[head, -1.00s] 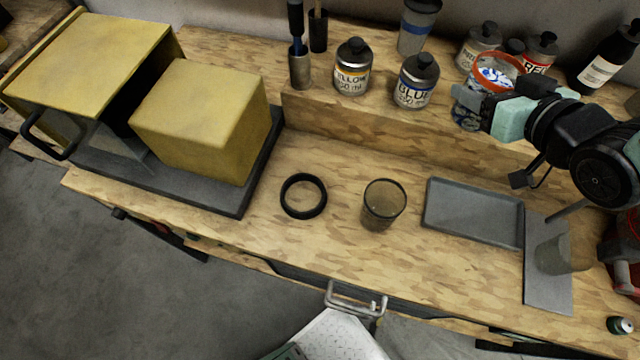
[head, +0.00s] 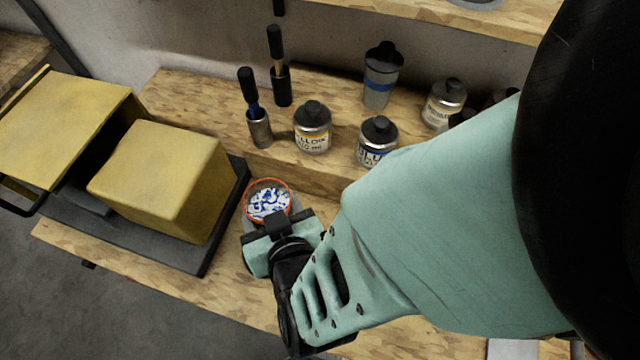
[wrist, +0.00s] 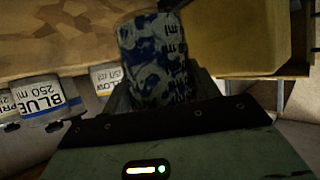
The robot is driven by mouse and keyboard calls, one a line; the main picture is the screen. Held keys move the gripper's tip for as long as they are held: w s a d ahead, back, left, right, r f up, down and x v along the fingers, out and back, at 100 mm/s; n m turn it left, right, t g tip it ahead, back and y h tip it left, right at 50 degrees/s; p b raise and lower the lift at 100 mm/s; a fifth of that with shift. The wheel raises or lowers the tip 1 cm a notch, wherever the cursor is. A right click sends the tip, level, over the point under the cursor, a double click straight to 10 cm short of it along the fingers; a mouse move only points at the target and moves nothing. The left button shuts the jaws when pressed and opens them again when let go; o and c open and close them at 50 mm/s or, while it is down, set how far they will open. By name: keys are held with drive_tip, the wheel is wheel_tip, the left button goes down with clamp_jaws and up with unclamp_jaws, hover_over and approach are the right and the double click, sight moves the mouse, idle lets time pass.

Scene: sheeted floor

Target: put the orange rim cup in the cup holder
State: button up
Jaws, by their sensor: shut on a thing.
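The orange rim cup (head: 268,201) has blue and white paint marks inside. My gripper (head: 272,222) is shut on it and holds it beside the yellow block. In the wrist view the blue-and-white patterned cup (wrist: 157,60) sits between the fingers. The cup holder, which looks like the black ring on the bench earlier, is hidden in the head view behind the cup and my arm. A dark piece at the top edge of the wrist view is too cropped to tell. Whether the cup touches anything below cannot be told.
The yellow block (head: 165,185) on its dark base stands left of the cup. On the raised shelf behind are a yellow-label bottle (head: 312,128), a blue-label bottle (head: 377,142), a brush pot (head: 259,128) and a grey shaker (head: 381,78). My arm covers the bench's right side.

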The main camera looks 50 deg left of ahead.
drive_tip(key=shift+n+g, duration=0.3)
drive_tip(key=shift+s+f+b, duration=0.7)
drive_tip(key=shift+f+b, duration=0.2)
drive_tip(key=shift+f, duration=0.8)
drive_tip(key=shift+s+f+b, duration=0.75)
drive_tip(key=shift+f+b, duration=0.2)
drive_tip(key=shift+f, duration=0.7)
drive_tip(key=shift+s+f+b, duration=0.7)
drive_tip(key=shift+f+b, duration=0.2)
drive_tip(key=shift+f, duration=0.8)
drive_tip(key=shift+f, duration=0.2)
drive_tip(key=o, duration=1.3)
